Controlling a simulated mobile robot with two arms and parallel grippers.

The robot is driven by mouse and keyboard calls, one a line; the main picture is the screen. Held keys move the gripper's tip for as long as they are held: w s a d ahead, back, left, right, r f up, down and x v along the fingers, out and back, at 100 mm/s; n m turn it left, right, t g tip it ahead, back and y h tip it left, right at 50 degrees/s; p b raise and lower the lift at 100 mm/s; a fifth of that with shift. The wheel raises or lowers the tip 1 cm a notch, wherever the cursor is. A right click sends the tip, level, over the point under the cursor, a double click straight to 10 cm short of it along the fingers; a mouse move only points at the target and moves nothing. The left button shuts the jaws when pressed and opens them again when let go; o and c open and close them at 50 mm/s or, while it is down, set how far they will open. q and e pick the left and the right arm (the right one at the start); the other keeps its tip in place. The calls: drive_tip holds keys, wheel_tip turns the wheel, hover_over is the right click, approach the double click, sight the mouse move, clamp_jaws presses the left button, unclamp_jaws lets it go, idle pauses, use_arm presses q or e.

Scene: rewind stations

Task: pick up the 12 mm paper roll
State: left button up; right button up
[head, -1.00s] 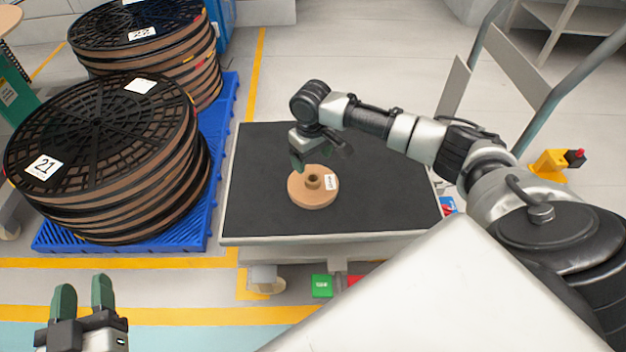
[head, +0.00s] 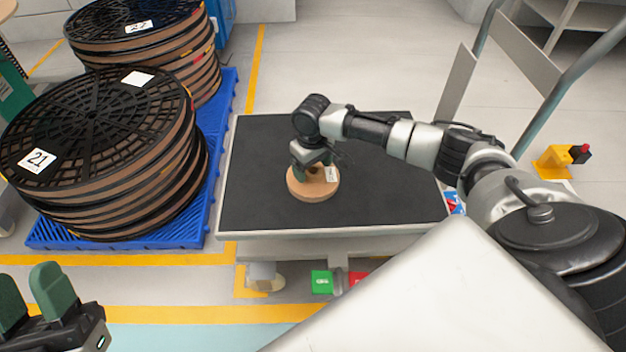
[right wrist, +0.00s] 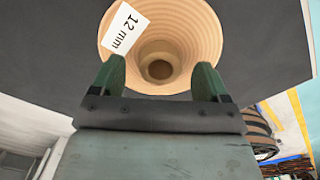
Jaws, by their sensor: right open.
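The tan paper roll (head: 300,191) lies flat on the dark top of a cart (head: 385,205). In the right wrist view the roll (right wrist: 198,32) shows its hollow raised core and a white label reading "12 mm". My right gripper (head: 316,168) is at the roll from above and hides its core in the head view. In the right wrist view its green fingers (right wrist: 159,64) are apart, one on each side of the core; contact cannot be told. My left gripper (head: 30,290) is at the lower left, fingers apart and empty, far from the roll.
Stacks of black-flanged reels (head: 95,125) stand on a blue pallet (head: 225,135) left of the cart. The cart's grey handle frame (head: 560,90) rises at the right. The cart top around the roll is clear.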

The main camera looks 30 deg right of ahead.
drive_tip(key=shift+f, duration=0.45)
drive_tip(key=c, duration=1.1)
drive_tip(key=shift+r, duration=0.15)
